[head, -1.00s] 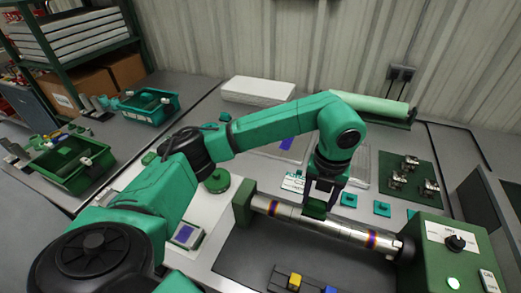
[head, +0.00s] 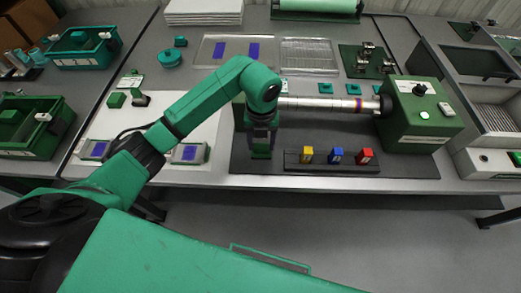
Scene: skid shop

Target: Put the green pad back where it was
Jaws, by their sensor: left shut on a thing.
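My left gripper (head: 261,138) points down and is shut on a green pad (head: 260,153), which shows at its fingertips. The gripper is over the left part of the dark mat (head: 340,130), in front of the left end of the silver shaft (head: 325,103). I cannot tell whether the pad touches the mat. Another green block (head: 117,100) lies on the white sheet (head: 207,128) at the left. My right gripper is not in view.
A dark rack (head: 320,158) with yellow, blue and red blocks stands right of the gripper. A green machine box (head: 415,112) holds the shaft's right end. Small teal squares (head: 325,87) lie behind the shaft. Green bins (head: 30,125) stand far left.

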